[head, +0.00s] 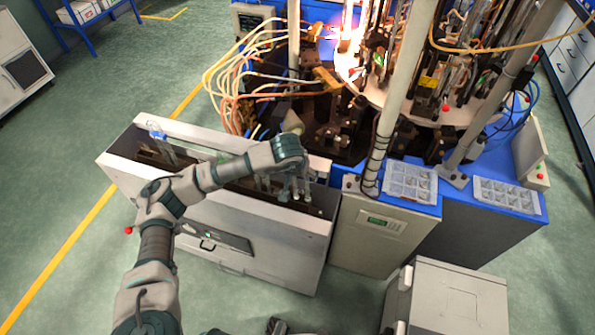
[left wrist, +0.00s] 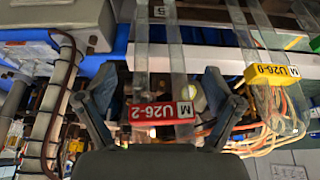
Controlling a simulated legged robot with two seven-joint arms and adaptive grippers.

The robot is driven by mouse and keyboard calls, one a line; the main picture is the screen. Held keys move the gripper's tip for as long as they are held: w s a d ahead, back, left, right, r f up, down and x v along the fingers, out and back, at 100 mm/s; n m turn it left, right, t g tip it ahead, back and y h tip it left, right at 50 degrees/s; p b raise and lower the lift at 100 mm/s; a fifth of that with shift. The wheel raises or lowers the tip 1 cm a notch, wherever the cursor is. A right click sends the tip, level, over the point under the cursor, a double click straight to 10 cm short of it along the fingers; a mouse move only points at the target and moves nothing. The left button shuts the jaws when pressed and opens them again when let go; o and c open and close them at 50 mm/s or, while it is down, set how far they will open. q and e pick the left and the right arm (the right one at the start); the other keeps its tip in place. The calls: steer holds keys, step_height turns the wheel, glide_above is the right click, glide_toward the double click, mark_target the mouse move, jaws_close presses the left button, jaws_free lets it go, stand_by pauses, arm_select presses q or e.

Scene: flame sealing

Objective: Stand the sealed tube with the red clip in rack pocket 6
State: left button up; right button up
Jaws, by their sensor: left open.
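The red clip (left wrist: 160,111), marked U26-2, sits across clear tube strips (left wrist: 178,72) in the left wrist view. My left gripper (left wrist: 158,95) is open, with one finger on each side of the red clip; I cannot tell whether they touch the tube. In the head view this gripper (head: 294,193) points down into the right end of the long pale rack box (head: 255,228), near clear tubes. The tube's lower end and the pocket numbers are hidden or too small to read. A dark tip at the bottom edge (head: 277,326) may be my right gripper, mostly cut off.
A yellow clip (left wrist: 270,75) marked U26-0 is beside the red one. A tube with a blue top (head: 157,133) stands at the rack's left end. A machine with bright flames (head: 348,45) and hoses is behind. Two part trays (head: 410,183) (head: 507,196) lie right.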

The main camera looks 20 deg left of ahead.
arm_select(q)
steer(key=v, duration=1.1)
steer(key=shift+a+r, duration=0.25)
steer(key=shift+a, duration=0.05)
steer(key=shift+w, duration=0.1)
